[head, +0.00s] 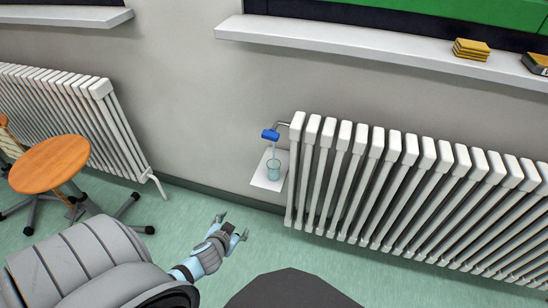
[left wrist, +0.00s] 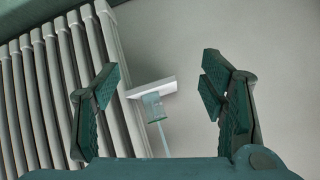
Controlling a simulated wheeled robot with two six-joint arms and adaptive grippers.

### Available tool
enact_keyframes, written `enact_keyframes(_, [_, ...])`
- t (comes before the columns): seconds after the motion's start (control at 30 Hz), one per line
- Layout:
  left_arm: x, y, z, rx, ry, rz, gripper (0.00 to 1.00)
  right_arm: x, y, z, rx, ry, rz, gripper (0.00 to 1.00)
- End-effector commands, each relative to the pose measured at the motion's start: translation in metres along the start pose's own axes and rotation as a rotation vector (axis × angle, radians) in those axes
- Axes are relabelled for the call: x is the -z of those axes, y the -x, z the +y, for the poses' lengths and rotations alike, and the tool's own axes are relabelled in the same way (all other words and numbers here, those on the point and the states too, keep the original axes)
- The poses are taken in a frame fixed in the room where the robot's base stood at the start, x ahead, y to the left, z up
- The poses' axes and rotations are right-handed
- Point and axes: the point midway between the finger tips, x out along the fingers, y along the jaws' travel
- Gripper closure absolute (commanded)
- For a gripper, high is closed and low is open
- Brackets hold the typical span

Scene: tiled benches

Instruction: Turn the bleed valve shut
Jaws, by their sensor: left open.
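The bleed valve (head: 270,134) has a blue handle on a short bent pipe at the upper left corner of the right radiator (head: 345,180). A thin stream of water runs from it into a clear glass (head: 273,170) on a small white shelf (head: 262,183). My left gripper (head: 232,226) is open and empty, lower than the shelf and to its left in the head view. In the left wrist view, the glass (left wrist: 153,105), the shelf (left wrist: 150,87) and the stream show upside down between the spread fingers (left wrist: 158,82). The valve is not visible there. My right gripper is not in view.
A stool with an orange seat (head: 50,163) stands at the left, before a second radiator (head: 70,110). A window sill (head: 350,42) with yellow blocks (head: 471,49) runs above the right radiator. The green floor (head: 290,250) around my left gripper is clear.

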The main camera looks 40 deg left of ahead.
Motion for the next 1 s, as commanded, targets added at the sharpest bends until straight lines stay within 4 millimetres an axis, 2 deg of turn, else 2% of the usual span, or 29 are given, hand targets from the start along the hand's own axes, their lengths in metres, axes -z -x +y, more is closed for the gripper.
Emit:
enact_keyframes(0.03, [0.035,-0.016,-0.001,0.031,0.031,0.155,0.35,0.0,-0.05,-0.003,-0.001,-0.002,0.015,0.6])
enact_keyframes(0.1, [0.105,0.008,-0.01,0.06,0.098,0.368,0.35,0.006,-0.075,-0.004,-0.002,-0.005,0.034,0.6])
enact_keyframes(0.2, [0.169,0.054,-0.015,0.059,0.188,0.593,0.35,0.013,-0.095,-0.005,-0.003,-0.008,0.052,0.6])
enact_keyframes(0.23, [0.18,0.066,-0.015,0.054,0.208,0.636,0.35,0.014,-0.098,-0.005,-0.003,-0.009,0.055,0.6])
enact_keyframes(0.3, [0.199,0.083,-0.017,0.046,0.238,0.697,0.35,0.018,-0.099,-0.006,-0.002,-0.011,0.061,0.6])
enact_keyframes(0.4, [0.214,0.082,-0.021,0.045,0.248,0.715,0.35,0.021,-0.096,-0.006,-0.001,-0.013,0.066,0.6])
enact_keyframes(0.47, [0.222,0.073,-0.023,0.045,0.249,0.715,0.35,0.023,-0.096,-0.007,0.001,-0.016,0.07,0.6])
enact_keyframes(0.8, [0.281,0.0,-0.034,0.043,0.25,0.711,0.35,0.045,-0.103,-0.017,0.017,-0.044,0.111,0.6])
enact_keyframes(1.0, [0.296,-0.016,-0.036,0.042,0.247,0.709,0.35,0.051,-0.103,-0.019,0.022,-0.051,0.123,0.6])
